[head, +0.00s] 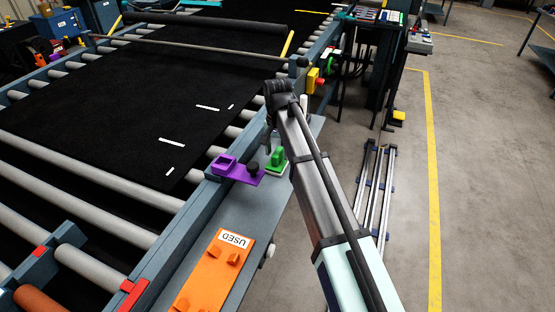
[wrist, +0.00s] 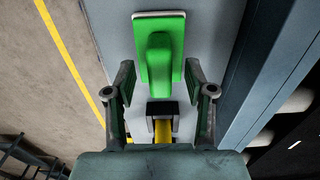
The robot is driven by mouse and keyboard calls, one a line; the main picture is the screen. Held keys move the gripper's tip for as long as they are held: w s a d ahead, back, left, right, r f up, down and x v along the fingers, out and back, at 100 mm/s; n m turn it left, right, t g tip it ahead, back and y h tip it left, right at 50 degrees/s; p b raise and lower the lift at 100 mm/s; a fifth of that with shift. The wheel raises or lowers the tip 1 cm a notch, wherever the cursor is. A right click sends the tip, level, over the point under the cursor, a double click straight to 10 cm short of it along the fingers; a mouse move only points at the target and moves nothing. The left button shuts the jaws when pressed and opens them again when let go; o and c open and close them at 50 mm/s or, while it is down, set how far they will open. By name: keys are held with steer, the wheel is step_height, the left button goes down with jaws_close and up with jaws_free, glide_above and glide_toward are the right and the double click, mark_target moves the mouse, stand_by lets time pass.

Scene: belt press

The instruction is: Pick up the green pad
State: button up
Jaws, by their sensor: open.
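The green pad (head: 277,161) lies on the grey side ledge, just right of a purple block. It has a raised green grip and a pale edge, and it also shows in the wrist view (wrist: 160,52), at top centre. My gripper (wrist: 161,78) is open and empty, with one finger on each side of the lower part of the pad in the picture. In the head view my gripper (head: 269,135) is over the ledge just behind the pad, partly hidden by my arm. I cannot tell its exact height above the pad.
The purple holder (head: 238,172) with a black knob sits left of the pad. An orange tray (head: 214,270) marked USED is nearer on the ledge (head: 208,220). The roller conveyor with a black belt (head: 110,100) runs along the left. A yellow piece (wrist: 162,131) in a dark frame lies below the pad.

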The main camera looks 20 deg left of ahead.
mark_target(277, 151)
steer(key=shift+f, duration=1.15)
jaws_close()
steer(key=shift+r, duration=0.15)
step_height(277, 151, up, 20)
steer(key=b, duration=0.4)
steer(key=c, duration=0.7)
jaws_free()
jaws_close()
